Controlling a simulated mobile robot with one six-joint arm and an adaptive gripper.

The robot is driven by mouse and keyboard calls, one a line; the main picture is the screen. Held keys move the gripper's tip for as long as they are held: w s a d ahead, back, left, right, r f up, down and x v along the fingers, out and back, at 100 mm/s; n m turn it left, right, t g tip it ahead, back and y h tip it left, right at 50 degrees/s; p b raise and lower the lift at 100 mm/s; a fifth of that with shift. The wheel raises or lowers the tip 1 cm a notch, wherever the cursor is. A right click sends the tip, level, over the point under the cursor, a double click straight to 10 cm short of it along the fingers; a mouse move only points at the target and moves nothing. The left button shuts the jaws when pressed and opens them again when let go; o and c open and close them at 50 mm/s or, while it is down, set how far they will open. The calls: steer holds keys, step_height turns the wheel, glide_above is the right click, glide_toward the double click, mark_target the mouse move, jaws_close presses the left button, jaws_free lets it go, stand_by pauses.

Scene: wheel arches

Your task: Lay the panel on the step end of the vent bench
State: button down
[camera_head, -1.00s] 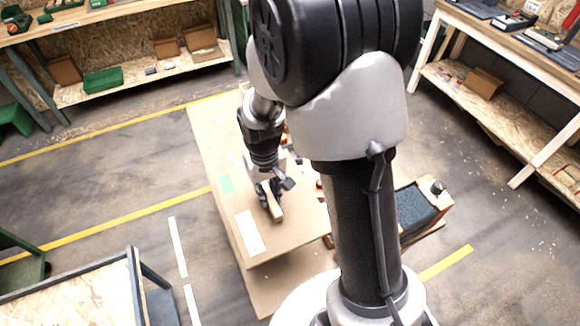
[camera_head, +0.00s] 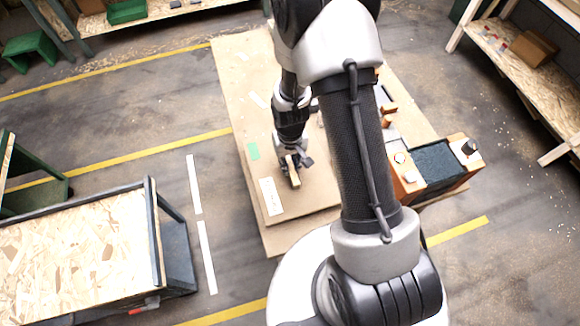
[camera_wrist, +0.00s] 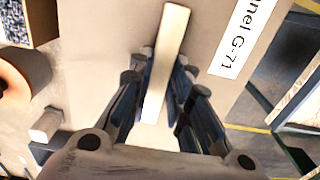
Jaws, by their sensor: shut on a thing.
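The panel (camera_head: 276,215) is a flat brown board with a white label and a green patch. The label shows in the wrist view and ends in "nel G-71" on the panel (camera_wrist: 215,20). A pale wooden bar (camera_wrist: 172,35) stands out on its face. My gripper (camera_head: 292,165) is over the panel, beside the label. In the wrist view my gripper (camera_wrist: 160,78) is shut on the bar, one finger each side. A unit with a dark gritty bed (camera_head: 432,166) stands to the right. I cannot tell which thing is the vent bench or its step end.
A wider brown surface (camera_head: 276,244) shows beyond the panel's edges. A cart with a chipboard top (camera_head: 85,245) stands at lower left. Shelving (camera_head: 505,50) is at upper right. Striped floor between cart and panel is clear. My arm hides the panel's right part.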

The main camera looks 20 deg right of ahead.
steer(key=shift+f, duration=1.3)
steer(key=shift+f+b, duration=0.1)
steer(key=shift+b, duration=0.2)
steer(key=c, duration=1.5)
jaws_free()
